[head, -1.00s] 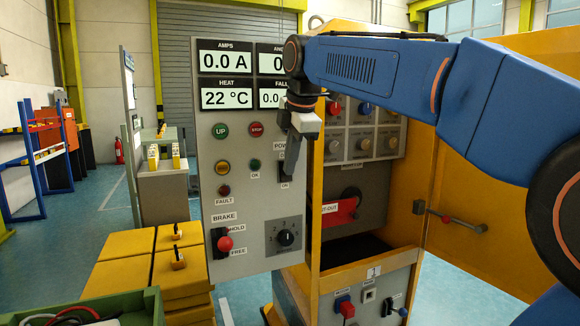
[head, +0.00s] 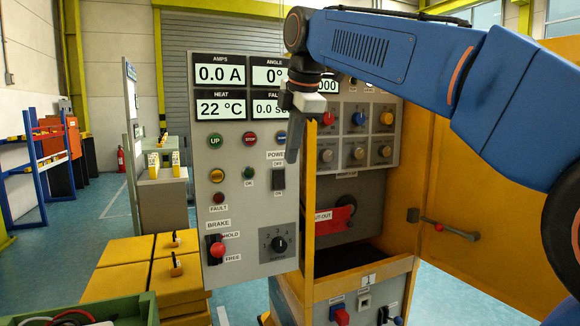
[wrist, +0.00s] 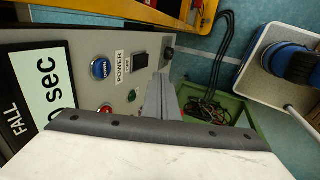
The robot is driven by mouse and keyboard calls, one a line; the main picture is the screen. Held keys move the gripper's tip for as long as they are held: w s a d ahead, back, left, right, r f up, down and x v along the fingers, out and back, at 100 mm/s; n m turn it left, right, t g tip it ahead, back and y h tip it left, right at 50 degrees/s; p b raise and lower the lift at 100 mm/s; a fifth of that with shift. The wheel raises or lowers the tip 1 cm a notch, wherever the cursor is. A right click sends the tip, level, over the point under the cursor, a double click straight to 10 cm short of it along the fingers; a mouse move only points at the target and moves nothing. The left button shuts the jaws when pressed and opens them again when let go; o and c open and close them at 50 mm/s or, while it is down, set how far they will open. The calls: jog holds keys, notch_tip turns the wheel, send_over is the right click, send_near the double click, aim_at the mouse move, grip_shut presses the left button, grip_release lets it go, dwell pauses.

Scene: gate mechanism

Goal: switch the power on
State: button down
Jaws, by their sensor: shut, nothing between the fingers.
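The power switch (head: 278,179) is a black rocker on the grey control panel (head: 240,232), with POWER and OFF labels above it and an ON label below. In the wrist view the switch (wrist: 141,60) shows beside its POWER label. I cannot tell which way the rocker is tipped. My gripper (head: 292,155) points down, shut and empty, just above and right of the switch in the head view, apart from it. In the wrist view my gripper (wrist: 158,85) is below and right of the switch. The green OK lamp (head: 249,173) looks dark.
The brake lever (head: 217,249) with its red knob is low on the panel, beside a rotary knob (head: 279,244). A yellow cabinet post (head: 309,215) stands close right of the panel. The AMPS display (head: 219,74) reads 0.0 A.

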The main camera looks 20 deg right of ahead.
aim_at(283, 176)
jog(key=shift+v, duration=2)
jog(key=shift+w, duration=0.1)
jog(key=shift+s+f+g, duration=0.2)
jog(key=shift+f+g, duration=0.2)
jog(key=shift+f, duration=0.2)
jog(key=shift+w+a+f, duration=0.1)
jog(key=shift+w+f, duration=1.1)
jog(key=shift+f, duration=0.5)
jog(key=shift+w+a+f, duration=0.1)
jog(key=shift+w+f, duration=1.1)
jog(key=shift+f, duration=0.45)
jog(key=shift+w+a+f, duration=0.1)
jog(key=shift+w+f, duration=1.1)
jog(key=shift+f, duration=0.5)
